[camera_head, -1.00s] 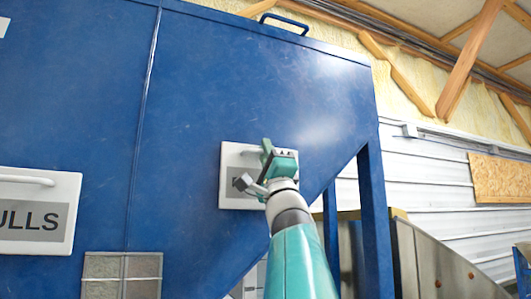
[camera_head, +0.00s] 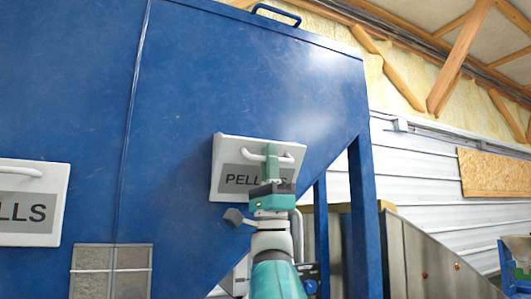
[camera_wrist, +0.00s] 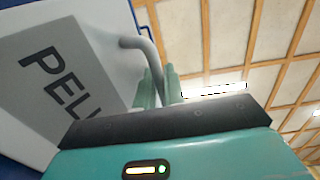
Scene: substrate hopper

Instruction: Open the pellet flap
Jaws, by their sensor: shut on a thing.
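The pellet flap (camera_head: 229,151) is a white panel with a grey label reading "PELL...", the rest of it hidden by my gripper. It is on the front of the blue hopper (camera_head: 180,100) and is tilted, its top edge standing out from the hopper wall. Its white bar handle (camera_head: 287,158) runs across the upper part. My gripper (camera_head: 270,158) is shut on this handle. In the wrist view, the green fingers (camera_wrist: 158,88) close around the handle (camera_wrist: 140,48), beside the flap's label (camera_wrist: 60,80).
A second white flap (camera_head: 60,190) with a label ending in "LLS" is at the left. Below is a paned window (camera_head: 110,270). Blue hopper legs (camera_head: 365,220) and a metal chute (camera_head: 430,255) stand at the right.

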